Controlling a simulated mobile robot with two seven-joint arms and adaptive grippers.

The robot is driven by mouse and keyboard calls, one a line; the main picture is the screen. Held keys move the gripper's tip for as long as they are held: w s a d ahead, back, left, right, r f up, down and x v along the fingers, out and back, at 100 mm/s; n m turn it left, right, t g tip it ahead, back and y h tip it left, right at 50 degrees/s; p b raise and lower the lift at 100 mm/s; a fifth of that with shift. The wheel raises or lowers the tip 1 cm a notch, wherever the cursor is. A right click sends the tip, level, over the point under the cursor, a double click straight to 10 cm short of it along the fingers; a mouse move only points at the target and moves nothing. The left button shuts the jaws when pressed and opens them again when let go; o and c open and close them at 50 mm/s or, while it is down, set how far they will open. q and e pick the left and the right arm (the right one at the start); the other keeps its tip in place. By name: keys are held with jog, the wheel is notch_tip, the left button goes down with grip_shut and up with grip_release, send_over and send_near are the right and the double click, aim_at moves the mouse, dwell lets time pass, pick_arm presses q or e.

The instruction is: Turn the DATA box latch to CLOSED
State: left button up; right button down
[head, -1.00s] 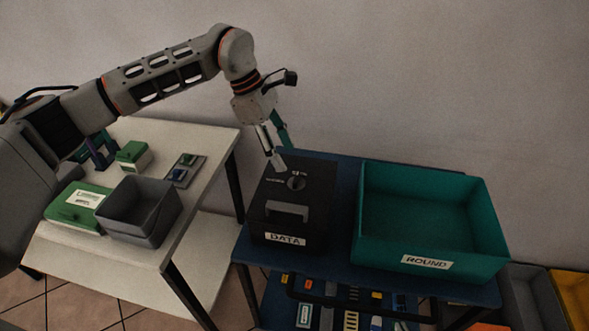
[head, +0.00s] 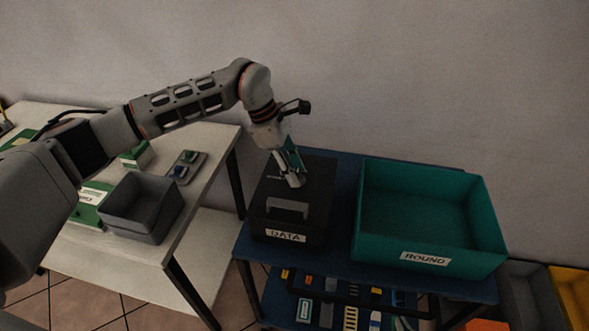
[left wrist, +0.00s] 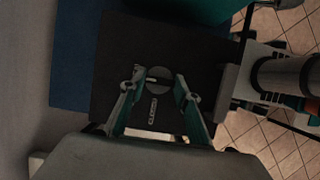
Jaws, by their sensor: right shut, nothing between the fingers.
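The black DATA box (head: 262,215) stands on the blue table with its grey handle (head: 288,208) on top. My left gripper (head: 292,180) is over the lid behind the handle and hides the latch in the head view. In the left wrist view the round latch (left wrist: 159,80) shows with a pale bar across it, lying roughly sideways in the picture. Small white lettering that looks like CLOSED (left wrist: 152,111) is beside it. The fingers of my left gripper (left wrist: 159,84) are open, one on each side of the latch; contact cannot be told.
A teal ROUND bin (head: 425,258) stands right of the box on the blue table (head: 340,262). A grey bin (head: 140,232) and green boxes are on the white table (head: 200,215) to the left. Several small parts lie on the shelf below. A wall is behind.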

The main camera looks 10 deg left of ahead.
pick_arm(q)
jog(key=shift+c, duration=0.8)
jog(key=n+t, duration=0.1)
jog(key=n, duration=0.2)
jog(key=shift+s+n+b, duration=0.15)
jog(key=shift+n+b, duration=0.25)
jog(key=n+t+y+b, duration=0.1)
jog(key=n+t, duration=0.1)
jog(key=n, duration=0.2)
jog(key=shift+s+d+n, duration=0.1)
jog(key=shift+d+n, duration=0.05)
jog(key=shift+n, duration=0.15)
jog(key=n+y+b, duration=0.1)
jog(key=n, duration=0.1)
jog(key=n+t+b, duration=0.1)
jog(key=n, duration=0.2)
jog(key=shift+d+y, duration=0.15)
jog(key=shift+y, duration=0.25)
jog(key=shift+n+t+y+b, duration=0.35)
jog(key=shift+n+y, duration=0.45)
jog(key=shift+n, duration=1.5)
jog(key=o, duration=1.1)
